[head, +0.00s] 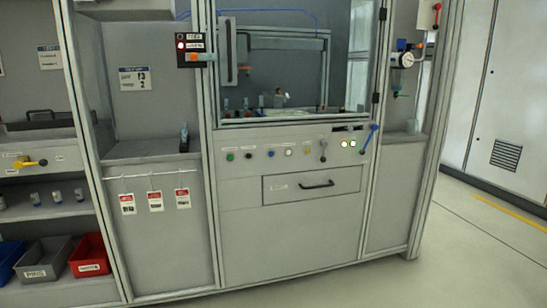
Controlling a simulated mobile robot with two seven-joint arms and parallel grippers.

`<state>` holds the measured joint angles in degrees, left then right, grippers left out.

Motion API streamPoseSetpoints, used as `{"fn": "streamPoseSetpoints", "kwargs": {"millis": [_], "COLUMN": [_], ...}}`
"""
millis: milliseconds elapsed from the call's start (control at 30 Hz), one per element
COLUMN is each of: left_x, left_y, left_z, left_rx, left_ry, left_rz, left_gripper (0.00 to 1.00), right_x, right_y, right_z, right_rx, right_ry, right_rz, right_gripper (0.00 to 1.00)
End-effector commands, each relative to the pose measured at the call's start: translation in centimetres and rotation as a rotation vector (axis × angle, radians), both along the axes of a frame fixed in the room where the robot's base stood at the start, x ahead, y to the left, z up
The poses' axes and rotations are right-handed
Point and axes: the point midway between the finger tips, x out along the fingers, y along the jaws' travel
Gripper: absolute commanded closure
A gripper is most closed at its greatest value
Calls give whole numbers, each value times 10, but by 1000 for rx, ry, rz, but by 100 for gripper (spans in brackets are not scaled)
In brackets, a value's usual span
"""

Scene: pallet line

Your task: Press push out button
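A control panel (240,176) runs across the front of the grey machine cabinet, below its window. From left to right it carries a green button (230,157), a black button (249,155), a blue button (271,153), a white button (289,152) and a yellow button (308,150). The small labels are too small to read, so I cannot tell which is the push out button. Neither of my grippers is in this view.
Right of the buttons are a grey lever (323,151), two lit lamps and a blue-handled lever (370,138). A drawer (275,188) with a black handle is below. Shelves with a red bin (89,256) stand left. The floor (460,260) at right is clear.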

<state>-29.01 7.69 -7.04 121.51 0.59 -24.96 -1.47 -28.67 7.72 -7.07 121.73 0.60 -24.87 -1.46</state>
Motion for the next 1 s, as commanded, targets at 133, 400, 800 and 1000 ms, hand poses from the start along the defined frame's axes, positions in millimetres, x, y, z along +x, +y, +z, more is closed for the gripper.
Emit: {"fn": "streamPoseSetpoints", "kwargs": {"millis": [133,400,800,1000], "left_x": [-5,-5,-1,0], "left_y": [0,0,0,0], "left_z": [0,-1,-2,-2], "left_rx": [0,0,1,0], "left_ry": [8,7,1,0], "left_rz": [0,0,-1,-1], "left_gripper": [64,72,100,100], "right_x": [-5,-12,-8,-2], "right_y": [0,-1,0,0], "right_z": [-1,-4,-4,-2], "right_rx": [0,-2,-2,-1], "right_ry": [9,25,17,5], "right_rz": [0,2,2,1], "right_gripper": [64,64,64,64]}}
